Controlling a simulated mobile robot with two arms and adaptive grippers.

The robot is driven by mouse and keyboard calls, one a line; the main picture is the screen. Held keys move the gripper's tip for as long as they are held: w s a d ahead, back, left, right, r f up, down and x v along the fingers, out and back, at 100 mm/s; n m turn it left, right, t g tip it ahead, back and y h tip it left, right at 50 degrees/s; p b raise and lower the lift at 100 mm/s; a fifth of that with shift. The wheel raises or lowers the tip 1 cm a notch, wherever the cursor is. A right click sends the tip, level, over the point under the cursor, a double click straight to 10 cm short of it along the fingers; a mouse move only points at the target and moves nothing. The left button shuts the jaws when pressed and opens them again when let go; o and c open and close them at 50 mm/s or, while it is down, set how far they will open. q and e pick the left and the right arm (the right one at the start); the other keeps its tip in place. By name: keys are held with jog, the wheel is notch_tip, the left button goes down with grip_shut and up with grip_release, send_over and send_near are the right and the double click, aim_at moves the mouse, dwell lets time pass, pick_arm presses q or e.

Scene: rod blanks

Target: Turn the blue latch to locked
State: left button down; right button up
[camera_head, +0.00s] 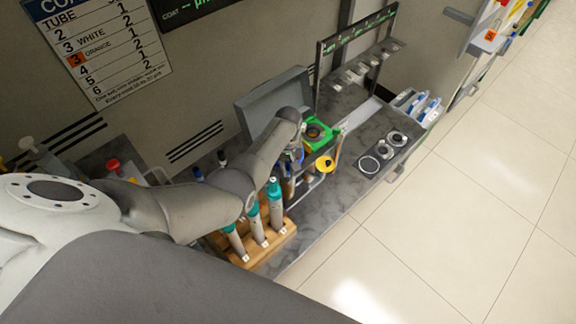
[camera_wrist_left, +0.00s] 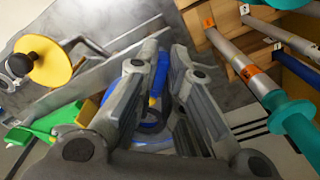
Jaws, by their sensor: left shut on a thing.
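The blue latch (camera_wrist_left: 162,73) shows as a narrow blue piece between the fingers in the left wrist view, with a small yellow part beside it. My left gripper (camera_wrist_left: 164,52) is shut on it. In the head view my left gripper (camera_head: 293,158) is low over the bench, beside the yellow disc, and my own arm hides part of it. Which way the latch points is hard to tell, as the fingers cover most of it. My right gripper is in neither view.
A wooden rack (camera_head: 270,246) with several teal-handled tools stands close to the gripper. A yellow disc with a black knob (camera_wrist_left: 45,62) and a green fixture (camera_head: 318,133) are on its other side. Round rings (camera_head: 369,164) lie farther right on the grey bench.

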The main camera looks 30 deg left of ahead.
aim_at(288, 167)
pick_arm(q)
jog(key=c, duration=1.5)
grip_release()
jog(key=shift+c, duration=0.2)
notch_tip(288, 167, up, 12)
